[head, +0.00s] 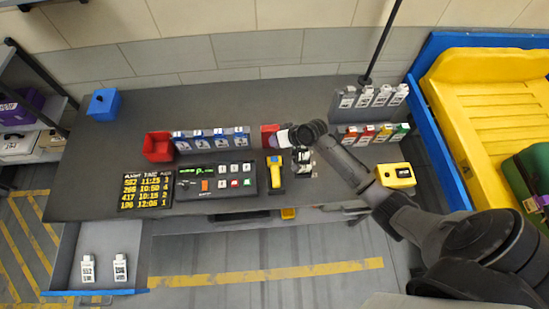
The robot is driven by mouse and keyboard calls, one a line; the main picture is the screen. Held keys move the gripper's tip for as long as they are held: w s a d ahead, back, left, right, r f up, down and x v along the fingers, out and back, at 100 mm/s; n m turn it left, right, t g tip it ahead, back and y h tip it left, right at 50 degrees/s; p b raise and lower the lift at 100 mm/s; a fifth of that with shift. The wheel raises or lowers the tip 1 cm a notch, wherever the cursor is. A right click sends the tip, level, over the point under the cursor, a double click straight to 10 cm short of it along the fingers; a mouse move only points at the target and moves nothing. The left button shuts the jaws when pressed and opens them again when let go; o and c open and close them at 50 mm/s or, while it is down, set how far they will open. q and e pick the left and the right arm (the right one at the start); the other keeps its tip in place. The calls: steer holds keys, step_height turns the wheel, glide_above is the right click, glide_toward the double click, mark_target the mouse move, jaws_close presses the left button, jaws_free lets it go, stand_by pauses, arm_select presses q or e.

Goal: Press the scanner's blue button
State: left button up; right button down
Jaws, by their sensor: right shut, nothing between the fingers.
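A yellow-and-black handheld device (275,175), which looks like the scanner, stands on the grey desk right of a dark console. I cannot make out a blue button on it at this size. My right arm comes in from the right, and its gripper (284,136) is shut and empty. In the picture the gripper is just above the handheld device, in front of a red block (269,132). I cannot tell its height over the desk. My left gripper is not in view.
The console (214,186) has a green display and several keys. Left of it are a flight board (146,188) and red bin (157,147). A black-and-white device (303,158) stands under my right wrist. A yellow box (396,176) is further right. An open drawer (65,257) holds two tags.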

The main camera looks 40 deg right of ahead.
steer(key=shift+f+b, duration=1)
steer(key=shift+b, duration=0.05)
steer(key=b, duration=0.5)
glide_above(275, 157)
step_height(275, 157, down, 5)
steer(key=shift+s+r, duration=0.1)
steer(key=shift+s, duration=0.05)
steer(key=shift+f+b, duration=0.6)
steer(key=shift+f, duration=0.35)
steer(key=shift+f, duration=0.15)
steer(key=shift+f, duration=0.3)
stand_by(0.4)
